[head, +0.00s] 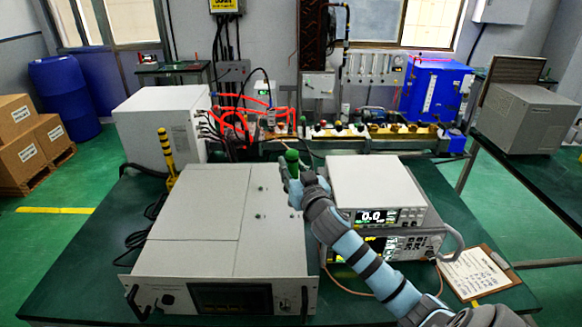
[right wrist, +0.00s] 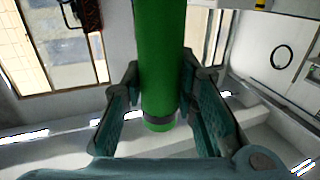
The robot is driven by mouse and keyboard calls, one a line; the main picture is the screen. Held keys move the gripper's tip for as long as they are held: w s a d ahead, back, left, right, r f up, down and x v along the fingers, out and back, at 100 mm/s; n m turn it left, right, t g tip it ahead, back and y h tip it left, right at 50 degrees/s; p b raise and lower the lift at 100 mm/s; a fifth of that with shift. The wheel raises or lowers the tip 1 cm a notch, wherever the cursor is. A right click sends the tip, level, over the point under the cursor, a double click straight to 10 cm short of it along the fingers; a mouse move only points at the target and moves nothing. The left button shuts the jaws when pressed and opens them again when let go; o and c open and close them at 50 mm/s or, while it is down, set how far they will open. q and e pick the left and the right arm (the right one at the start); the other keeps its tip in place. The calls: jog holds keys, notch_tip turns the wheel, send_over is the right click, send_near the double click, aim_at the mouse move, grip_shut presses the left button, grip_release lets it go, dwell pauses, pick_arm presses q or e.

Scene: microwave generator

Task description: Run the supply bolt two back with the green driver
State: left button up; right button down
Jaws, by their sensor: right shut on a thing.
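My right gripper (head: 289,176) is shut on the green driver (head: 292,157), above the back right part of the microwave generator's top (head: 200,262). In the right wrist view the driver's thick green handle (right wrist: 160,65) stands between the two fingers (right wrist: 158,108), with a dark band near its end. The driver's tip is hidden in the head view. Small green spots, perhaps bolts (head: 259,216), show on the generator's top; I cannot tell which is supply bolt two. My left gripper is not in view.
A clipboard (head: 474,272) lies at the table's right. A white box (head: 160,125) and a yellow-black post (head: 167,158) stand at the back left. Red hoses and a valve rail (head: 380,131) are behind.

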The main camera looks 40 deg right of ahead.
aim_at(292, 152)
jog(key=shift+f+b, duration=1.3)
jog(key=shift+f, duration=0.35)
jog(key=shift+f+b, duration=0.5)
jog(key=shift+f, duration=0.25)
jog(key=shift+s+r+p, duration=0.1)
jog(key=shift+r+p, duration=0.2)
jog(key=shift+p, duration=0.1)
dwell(0.9)
notch_tip(292, 152, up, 10)
jog(key=p, duration=0.8)
jog(key=shift+f+p, duration=0.25)
jog(key=shift+p, duration=0.05)
jog(key=shift+a+f, duration=0.1)
jog(key=shift+f, duration=0.05)
